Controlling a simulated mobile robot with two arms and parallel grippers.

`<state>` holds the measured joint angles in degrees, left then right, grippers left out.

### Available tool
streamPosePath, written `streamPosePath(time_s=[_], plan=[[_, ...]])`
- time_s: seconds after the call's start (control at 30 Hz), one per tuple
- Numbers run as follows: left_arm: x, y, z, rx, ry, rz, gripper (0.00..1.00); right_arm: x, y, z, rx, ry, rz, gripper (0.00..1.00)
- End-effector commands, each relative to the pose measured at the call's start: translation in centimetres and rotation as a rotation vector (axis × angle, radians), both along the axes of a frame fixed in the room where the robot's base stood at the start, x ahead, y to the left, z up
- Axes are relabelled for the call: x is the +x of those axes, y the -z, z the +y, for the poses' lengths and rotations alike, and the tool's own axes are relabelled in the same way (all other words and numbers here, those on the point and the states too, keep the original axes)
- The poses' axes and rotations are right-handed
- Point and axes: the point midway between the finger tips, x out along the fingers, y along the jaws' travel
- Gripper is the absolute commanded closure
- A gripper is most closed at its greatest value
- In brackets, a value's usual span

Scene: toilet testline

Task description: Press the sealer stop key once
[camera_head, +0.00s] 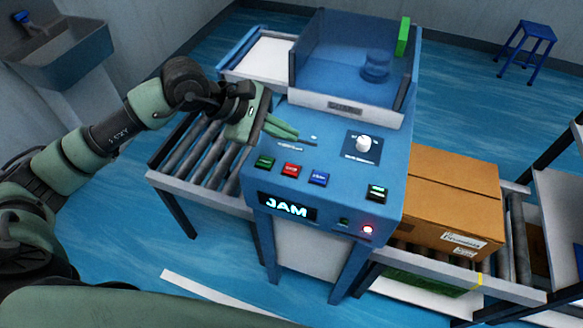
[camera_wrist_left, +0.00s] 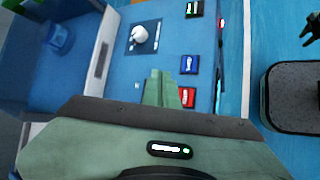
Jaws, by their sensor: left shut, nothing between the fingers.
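The blue sealer (camera_head: 330,130) has a sloping panel with a row of keys. The red key (camera_head: 291,170), apparently the stop key, sits between a green key (camera_head: 264,162) and a blue key (camera_head: 318,178). My left gripper (camera_head: 297,135) is shut and empty, its green fingers over the panel behind the red key and apart from it. In the left wrist view the fingertips (camera_wrist_left: 162,82) are beside the red key (camera_wrist_left: 187,96), with the blue key (camera_wrist_left: 190,64) farther up.
The display (camera_head: 288,207) reads JAM and a red lamp (camera_head: 368,229) glows. A cardboard box (camera_head: 450,195) stands on the right rollers. A clear-walled bin (camera_head: 350,60) rises behind.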

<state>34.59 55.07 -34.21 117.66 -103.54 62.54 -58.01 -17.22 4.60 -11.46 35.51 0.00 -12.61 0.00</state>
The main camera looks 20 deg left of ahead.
Motion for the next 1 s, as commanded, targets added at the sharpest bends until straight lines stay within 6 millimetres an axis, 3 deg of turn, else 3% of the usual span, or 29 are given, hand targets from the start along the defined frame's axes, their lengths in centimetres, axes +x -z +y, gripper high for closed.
streamPosePath(time_s=[0.27,0.5,0.6,1.0], plan=[[-0.1,2.7,0.0,-0.001,-0.001,0.003,1.00,0.0,0.9,0.0,0.000,0.000,0.000,0.64],[-0.1,6.2,0.0,-0.001,-0.001,0.005,1.00,0.0,2.0,0.0,0.000,0.000,0.000,0.64],[0.0,7.9,0.0,0.000,0.001,0.001,1.00,0.0,3.8,0.0,0.000,0.000,-0.001,0.64],[0.0,8.6,0.0,-0.001,0.000,0.001,1.00,0.0,4.7,0.0,0.000,0.000,-0.001,0.64]])
